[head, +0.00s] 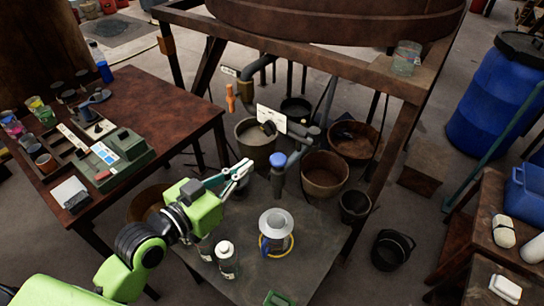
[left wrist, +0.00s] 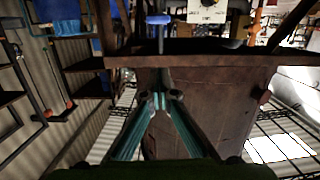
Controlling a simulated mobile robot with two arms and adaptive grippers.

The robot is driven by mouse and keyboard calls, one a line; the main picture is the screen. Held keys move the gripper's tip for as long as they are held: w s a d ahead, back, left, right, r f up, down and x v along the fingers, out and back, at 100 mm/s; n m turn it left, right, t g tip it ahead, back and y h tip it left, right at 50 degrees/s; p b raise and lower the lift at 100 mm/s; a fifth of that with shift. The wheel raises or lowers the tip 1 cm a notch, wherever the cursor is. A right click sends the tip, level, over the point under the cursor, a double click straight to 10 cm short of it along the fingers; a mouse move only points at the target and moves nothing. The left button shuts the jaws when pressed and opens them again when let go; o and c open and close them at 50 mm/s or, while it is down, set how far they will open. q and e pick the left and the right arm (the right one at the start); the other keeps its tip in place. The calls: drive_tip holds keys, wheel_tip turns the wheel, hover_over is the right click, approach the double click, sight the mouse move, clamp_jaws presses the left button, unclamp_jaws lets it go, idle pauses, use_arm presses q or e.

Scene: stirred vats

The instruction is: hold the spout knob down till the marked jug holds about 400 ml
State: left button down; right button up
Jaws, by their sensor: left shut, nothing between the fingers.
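The spout knob (head: 278,159) is a blue cap on a grey spout under the vat. Below it, a clear jug (head: 276,244) with a pale funnel-like top (head: 276,222) stands on the low grey table, a yellow ring around its lower part. I cannot make out its marks or any liquid level. My left gripper (head: 243,170) is shut and empty, to the left of the blue knob and apart from it. Its closed fingers show in the left wrist view (left wrist: 160,102), with a blue piece beyond them. My right gripper is not in view.
White bottles (head: 226,258) stand left of the jug, below my left arm. Buckets (head: 325,173) stand behind the spout. An orange handle (head: 230,97) hangs near another pipe. A brown table (head: 160,105) with small items is at left, a blue barrel (head: 492,100) at right.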

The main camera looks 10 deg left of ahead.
use_arm(q)
drive_tip(key=p, duration=0.2)
hover_over(278, 160)
drive_tip(key=s+a, duration=0.2)
drive_tip(key=f, duration=0.1)
drive_tip(key=shift+w+d+f, duration=0.1)
drive_tip(key=shift+d+f, duration=0.1)
drive_tip(key=shift+f, duration=0.95)
drive_tip(key=shift+w+d+f, duration=0.1)
drive_tip(key=shift+d+f, duration=0.05)
drive_tip(key=shift+f, duration=0.95)
drive_tip(key=shift+s+f, duration=0.1)
